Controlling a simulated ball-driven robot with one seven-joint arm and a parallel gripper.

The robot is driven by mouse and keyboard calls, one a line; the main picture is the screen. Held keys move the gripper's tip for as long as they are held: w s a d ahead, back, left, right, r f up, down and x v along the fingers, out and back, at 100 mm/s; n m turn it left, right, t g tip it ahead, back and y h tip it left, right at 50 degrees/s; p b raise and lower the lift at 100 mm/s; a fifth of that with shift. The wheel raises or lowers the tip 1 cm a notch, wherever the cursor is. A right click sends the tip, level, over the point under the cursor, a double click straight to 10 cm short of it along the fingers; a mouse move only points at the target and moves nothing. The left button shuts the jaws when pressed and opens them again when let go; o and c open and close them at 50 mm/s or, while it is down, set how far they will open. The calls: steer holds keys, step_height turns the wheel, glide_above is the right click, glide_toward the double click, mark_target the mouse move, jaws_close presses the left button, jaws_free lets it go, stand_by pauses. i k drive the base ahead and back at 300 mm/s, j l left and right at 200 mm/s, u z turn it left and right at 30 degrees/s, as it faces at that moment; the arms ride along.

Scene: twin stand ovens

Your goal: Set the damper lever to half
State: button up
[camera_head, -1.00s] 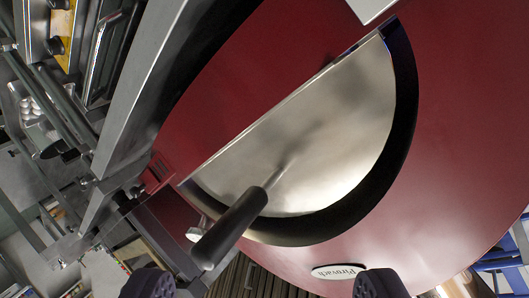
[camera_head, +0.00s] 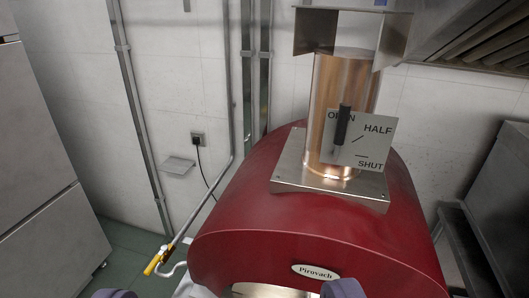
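The damper lever (camera_head: 343,126) is a black handle standing nearly upright on the front of the copper flue (camera_head: 325,95). It partly covers the word OPEN on the grey label plate (camera_head: 378,146). The HALF mark is to its right and SHUT is at the lower right of the plate. My gripper (camera_head: 229,291) shows only as two purple-grey fingertips at the bottom edge, wide apart with nothing between them. It is well short of the lever and lower in the picture.
The red Pirovach oven dome (camera_head: 300,225) lies between my gripper and the flue, with a steel base plate (camera_head: 325,185) under the flue. A steel hood (camera_head: 480,50) hangs at the upper right. Wall pipes (camera_head: 250,70) run behind. A yellow-handled valve (camera_head: 157,262) is at lower left.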

mark_target(345, 109)
steer(key=i+j+z, duration=0.15)
steer(key=i+z, duration=0.2)
steer(key=i+j+z, duration=0.3)
steer(key=i+l, duration=0.05)
steer(key=i, duration=0.05)
